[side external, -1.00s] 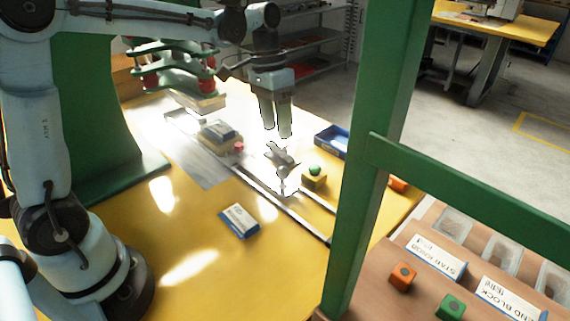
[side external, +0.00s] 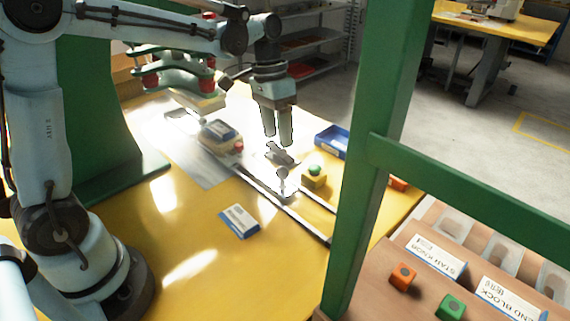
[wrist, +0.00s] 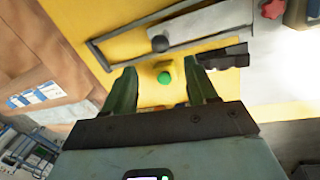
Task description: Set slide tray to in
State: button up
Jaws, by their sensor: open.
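The slide tray (side external: 264,182) is a pale plate between two long rails on the yellow table, washed out by glare in the side view. A round knob on a short post (side external: 282,173) stands near its front end. In the wrist view the grey tray plate (wrist: 205,25) lies at the top, with the dark knob (wrist: 160,43) at its left end. My gripper (side external: 278,142) is open and empty, pointing down above the tray area. In the wrist view its fingers (wrist: 162,75) are spread, with the knob ahead of them and apart from them.
A yellow block with a green button (side external: 315,171) stands right of the rails. A dark clamp (side external: 279,154) sits by the tray. A blue bin (side external: 332,141) is behind. A green post (side external: 372,150) stands in front at right. A blue-white box (side external: 239,221) lies on clear table.

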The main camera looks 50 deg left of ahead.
aim_at(282, 167)
jog(key=f, duration=0.2)
jog(key=d+f, duration=0.1)
jog(key=f, duration=0.5)
jog(key=shift+s+d+f, duration=0.2)
jog(key=shift+d+f, duration=0.05)
jog(key=shift+d, duration=0.1)
grip_shut()
